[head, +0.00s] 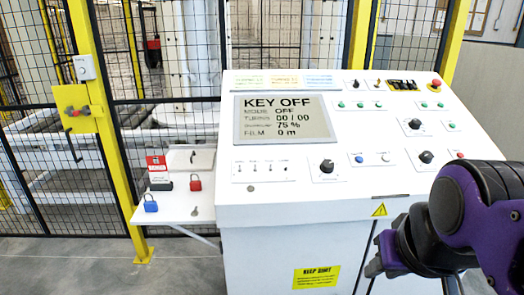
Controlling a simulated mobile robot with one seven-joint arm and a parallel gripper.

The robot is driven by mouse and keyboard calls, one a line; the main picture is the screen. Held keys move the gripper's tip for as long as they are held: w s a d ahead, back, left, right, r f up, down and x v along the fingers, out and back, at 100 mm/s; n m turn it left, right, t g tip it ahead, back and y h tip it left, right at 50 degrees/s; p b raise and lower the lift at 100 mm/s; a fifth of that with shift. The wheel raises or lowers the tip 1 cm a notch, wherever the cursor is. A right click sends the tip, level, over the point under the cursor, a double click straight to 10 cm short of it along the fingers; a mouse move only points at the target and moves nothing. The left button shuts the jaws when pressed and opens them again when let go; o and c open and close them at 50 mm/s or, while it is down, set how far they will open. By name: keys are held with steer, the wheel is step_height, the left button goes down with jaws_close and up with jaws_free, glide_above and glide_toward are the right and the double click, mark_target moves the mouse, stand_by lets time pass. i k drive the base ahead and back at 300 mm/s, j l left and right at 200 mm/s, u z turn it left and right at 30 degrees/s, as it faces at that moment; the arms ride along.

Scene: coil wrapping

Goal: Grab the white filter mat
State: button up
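I cannot make out a white filter mat in the head view. My gripper (385,262) is at the lower right, dark and partly hidden behind my purple and black arm. It is in front of the lower part of the white control console. Its fingers are not clear enough to show whether they are open or shut, and I see nothing held in it.
The white control console (290,185) has a screen (284,118) reading KEY OFF. A white side shelf (175,210) holds a blue padlock (151,203), a red padlock (195,182) and a key (194,211). Black mesh fencing with yellow posts (106,120) stands behind. Grey floor is clear at left.

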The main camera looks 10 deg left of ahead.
mark_target(186, 162)
steer(key=i+j+z, duration=0.1)
steer(key=j, duration=0.7)
steer(key=i+j+z, duration=0.1)
steer(key=j, duration=0.75)
steer(key=i+j, duration=0.1)
steer(key=j, duration=0.75)
steer(key=z, duration=0.05)
